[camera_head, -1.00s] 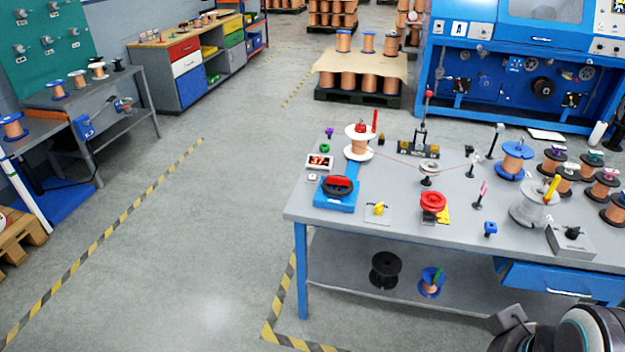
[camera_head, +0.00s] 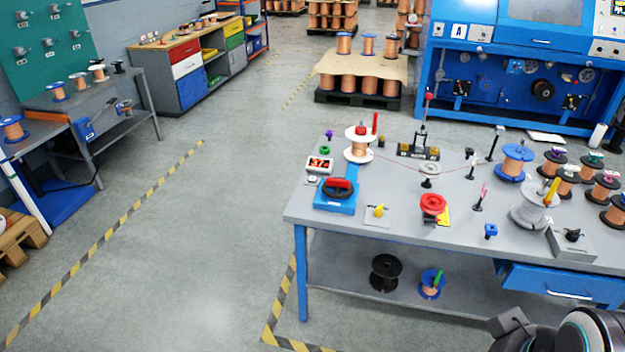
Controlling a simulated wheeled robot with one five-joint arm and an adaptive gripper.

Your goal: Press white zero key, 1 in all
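A small white key (camera_head: 313,180) lies on the grey workbench near its left end, just below a white display box (camera_head: 320,164) with red digits. The key is tiny in this view, and any marking on it is too small to read. Below it sits a blue unit (camera_head: 336,195) with a black round top and a red lever. Part of my arm shows at the bottom right corner, well away from the key. My gripper's fingertips are not visible.
Behind the key, a white-flanged copper spool (camera_head: 358,146) stands with a thin wire running right. A yellow knob (camera_head: 379,210) and a red knob (camera_head: 433,204) stand nearby. Spools crowd the bench's right side. The floor left of the bench is clear.

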